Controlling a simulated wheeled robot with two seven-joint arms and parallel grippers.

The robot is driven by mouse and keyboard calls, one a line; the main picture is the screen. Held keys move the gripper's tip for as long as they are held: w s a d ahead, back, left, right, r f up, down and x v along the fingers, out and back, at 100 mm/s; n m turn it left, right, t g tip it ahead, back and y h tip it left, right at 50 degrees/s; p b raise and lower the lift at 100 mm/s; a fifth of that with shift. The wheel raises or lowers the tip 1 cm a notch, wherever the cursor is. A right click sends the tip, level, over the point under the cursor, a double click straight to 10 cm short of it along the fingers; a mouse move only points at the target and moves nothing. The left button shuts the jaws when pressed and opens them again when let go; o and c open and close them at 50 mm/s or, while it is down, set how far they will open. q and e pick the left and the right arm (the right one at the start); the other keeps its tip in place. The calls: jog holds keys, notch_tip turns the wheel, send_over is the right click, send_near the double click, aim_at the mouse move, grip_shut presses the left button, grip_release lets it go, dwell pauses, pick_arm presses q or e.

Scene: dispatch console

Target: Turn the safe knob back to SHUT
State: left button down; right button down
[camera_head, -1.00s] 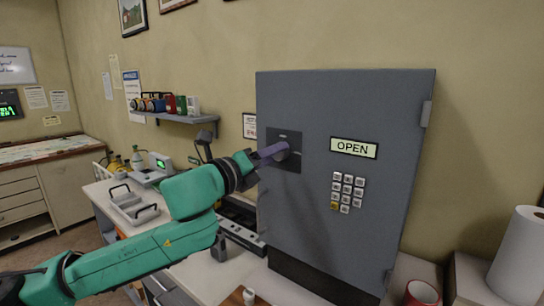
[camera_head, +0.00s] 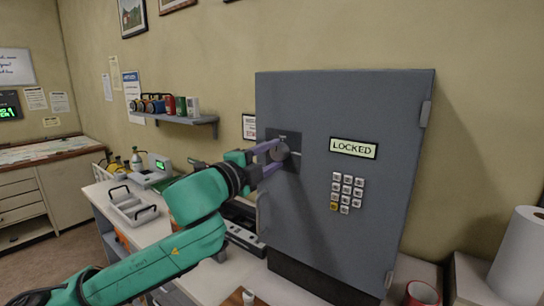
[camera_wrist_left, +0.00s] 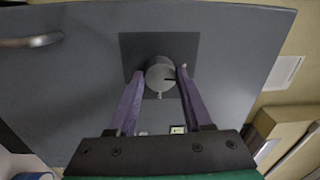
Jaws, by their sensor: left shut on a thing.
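The grey safe (camera_head: 345,240) stands on the counter with its door closed. Its round grey knob (camera_head: 282,152) sits on a dark square plate at the upper left of the door. The display (camera_head: 353,148) reads LOCKED. My left gripper (camera_head: 272,153) reaches in from the left, its purple fingers shut on the knob. In the left wrist view, the gripper (camera_wrist_left: 161,74) has one finger on each side of the knob (camera_wrist_left: 160,76). The knob's labels are too small to read. My right gripper is not in view.
A keypad (camera_head: 347,192) is on the door below the display. A wall shelf (camera_head: 180,119) with several small items is behind my arm. A grey tray (camera_head: 133,207) lies on the left counter. A paper roll (camera_head: 517,255) and red mug (camera_head: 421,294) are at the right.

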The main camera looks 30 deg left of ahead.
pick_arm(q)
jog(key=shift+r+n, duration=0.1)
jog(key=shift+n, duration=0.5)
jog(key=shift+c, duration=1.6)
grip_release()
jog(key=shift+a, duration=0.1)
jog(key=shift+s+a+f+b, duration=0.1)
jog(key=shift+s+f+b, duration=0.25)
jog(key=shift+b, duration=0.25)
jog(key=s+a+b, duration=0.1)
jog(key=s+b, duration=1.1)
jog(key=s, duration=0.1)
jog(key=shift+s+a+f, duration=0.2)
jog(key=shift+s+a, duration=0.1)
jog(key=shift+a, duration=0.1)
